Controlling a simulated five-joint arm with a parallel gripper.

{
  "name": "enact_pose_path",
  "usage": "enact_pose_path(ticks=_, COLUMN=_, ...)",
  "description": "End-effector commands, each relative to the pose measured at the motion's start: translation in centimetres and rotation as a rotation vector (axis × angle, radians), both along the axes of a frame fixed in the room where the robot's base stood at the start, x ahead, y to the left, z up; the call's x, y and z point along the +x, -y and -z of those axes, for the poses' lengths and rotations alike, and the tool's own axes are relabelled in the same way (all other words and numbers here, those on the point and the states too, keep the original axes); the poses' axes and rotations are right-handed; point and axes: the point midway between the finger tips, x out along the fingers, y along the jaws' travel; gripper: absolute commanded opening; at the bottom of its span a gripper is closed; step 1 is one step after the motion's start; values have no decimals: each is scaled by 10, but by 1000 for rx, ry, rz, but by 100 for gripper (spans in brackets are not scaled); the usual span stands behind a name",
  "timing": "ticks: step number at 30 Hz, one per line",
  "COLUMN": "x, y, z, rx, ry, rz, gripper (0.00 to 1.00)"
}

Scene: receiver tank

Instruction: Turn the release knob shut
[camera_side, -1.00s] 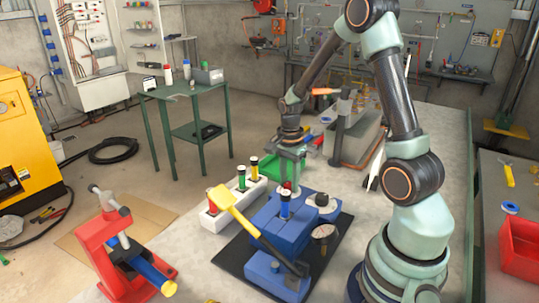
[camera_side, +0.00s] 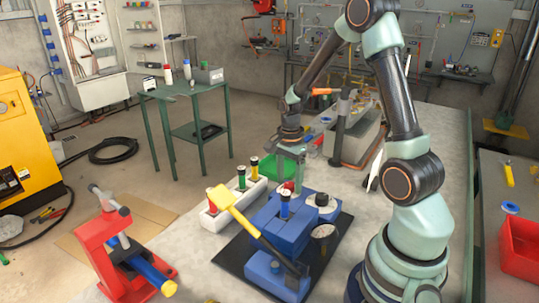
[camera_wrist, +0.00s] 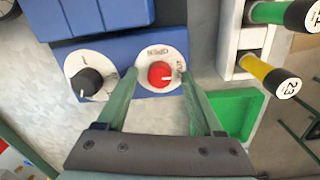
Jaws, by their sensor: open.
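The red knob (camera_wrist: 161,74) sits on a white round dial (camera_wrist: 150,50) on the blue block. My open gripper (camera_wrist: 160,88) has one green finger on each side of the knob. I cannot tell whether either finger touches it. In the side view my gripper (camera_side: 291,172) points down at the far end of the blue block (camera_side: 280,228), and the knob shows only as a small red patch.
A black knob on a white dial (camera_wrist: 89,82) is left of the red one in the wrist view. A white rack (camera_side: 228,208) with capped cylinders stands beside the blue block. A green tray (camera_wrist: 236,112) is close to the right finger. A yellow-ended lever (camera_side: 232,208) crosses the block.

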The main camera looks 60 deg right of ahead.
Motion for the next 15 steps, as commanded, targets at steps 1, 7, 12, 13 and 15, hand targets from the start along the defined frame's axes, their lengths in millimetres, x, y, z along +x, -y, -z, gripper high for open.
enact_pose_path(ticks=1, x=1, y=0, z=-4, rx=-2, ry=3, rz=0, gripper=69)
enact_pose_path(ticks=7, x=3, y=1, z=-35, rx=-3, ry=6, rz=0, gripper=69)
enact_pose_path(ticks=12, x=3, y=2, z=-71, rx=-3, ry=6, rz=0, gripper=69)
enact_pose_path(ticks=13, x=3, y=2, z=-77, rx=-4, ry=7, rz=0, gripper=69)
enact_pose_path(ticks=15, x=4, y=2, z=-89, rx=-2, ry=5, rz=0, gripper=69)
